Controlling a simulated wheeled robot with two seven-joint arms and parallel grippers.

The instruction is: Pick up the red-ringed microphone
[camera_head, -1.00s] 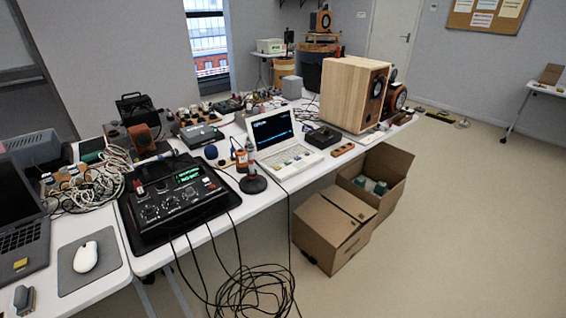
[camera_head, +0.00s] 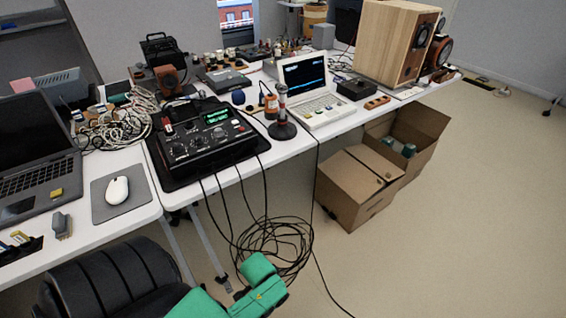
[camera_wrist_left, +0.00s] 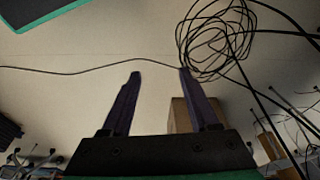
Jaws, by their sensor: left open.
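The microphone (camera_head: 282,99), light-bodied with a red ring near its top, stands upright on a round black base (camera_head: 282,131). It is near the table's front edge, between the black mixer and the white laptop-like device. In the head view, a green link of my arm (camera_head: 258,283) shows low at the bottom, well below and in front of the microphone; no fingers are clear there. In the left wrist view, my left gripper (camera_wrist_left: 160,74) has its two dark fingers apart with nothing between them, over floor and cables. The microphone is not visible there. My right gripper is not in view.
The black mixer (camera_head: 208,138) stands left of the microphone, the white device (camera_head: 318,100) right. An orange-and-dark object (camera_head: 270,104) is close behind it. Black cables (camera_head: 275,240) hang and coil on the floor. Cardboard boxes (camera_head: 350,190) stand under the table.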

